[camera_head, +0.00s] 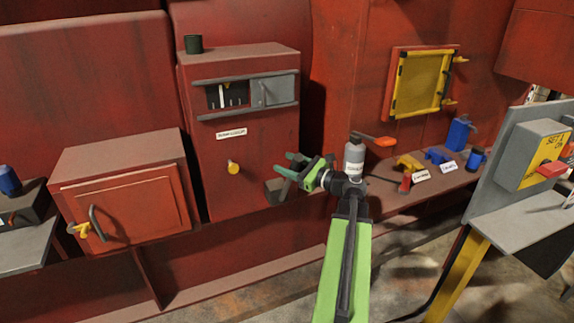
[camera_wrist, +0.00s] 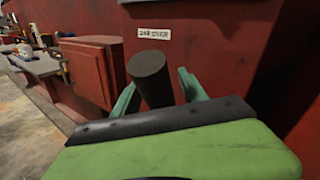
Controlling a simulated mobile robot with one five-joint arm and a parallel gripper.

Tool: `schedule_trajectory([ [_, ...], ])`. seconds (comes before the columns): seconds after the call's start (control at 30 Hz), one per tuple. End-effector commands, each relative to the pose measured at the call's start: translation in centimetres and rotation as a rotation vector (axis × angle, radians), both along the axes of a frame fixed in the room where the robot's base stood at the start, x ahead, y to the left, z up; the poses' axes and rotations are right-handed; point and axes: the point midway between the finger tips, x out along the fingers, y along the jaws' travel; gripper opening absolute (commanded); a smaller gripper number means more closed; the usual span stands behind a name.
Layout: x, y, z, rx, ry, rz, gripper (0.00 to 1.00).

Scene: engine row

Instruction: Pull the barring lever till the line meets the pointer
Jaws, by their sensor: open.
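The tall red housing (camera_head: 245,150) stands in the middle of the head view. Its small dark window (camera_head: 227,96) shows several white marks and a small yellow pointer (camera_head: 227,85) at the top; I cannot tell which mark is the line. My gripper (camera_head: 285,164) is open in front of the housing's lower right side. A dark block-like part (camera_head: 275,190) shows just below its fingers. In the wrist view a dark round bar end (camera_wrist: 152,78), likely the barring lever, stands between the green fingers of my gripper (camera_wrist: 157,86), with gaps on both sides.
A yellow knob (camera_head: 233,168) sits on the housing front, and a dark cup (camera_head: 193,44) on its top. A red cabinet (camera_head: 125,200) stands left. A grey bottle (camera_head: 354,153) and several small tools stand on the right shelf. A grey panel (camera_head: 500,160) stands far right.

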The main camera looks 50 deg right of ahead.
Motion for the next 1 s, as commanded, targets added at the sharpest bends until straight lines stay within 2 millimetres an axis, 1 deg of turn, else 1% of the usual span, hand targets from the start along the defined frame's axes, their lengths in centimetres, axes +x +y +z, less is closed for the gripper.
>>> schedule_trajectory([
  [0.13, -0.03, 0.00, 0.00, 0.000, 0.000, 0.000, 0.50],
  [0.5, -0.07, -0.02, 0.00, 0.000, 0.000, 0.000, 0.02],
  [0.53, -0.07, -0.02, 0.00, 0.000, 0.000, 0.000, 0.00],
  [1.0, -0.08, -0.05, 0.00, 0.000, 0.000, -0.001, 0.00],
])
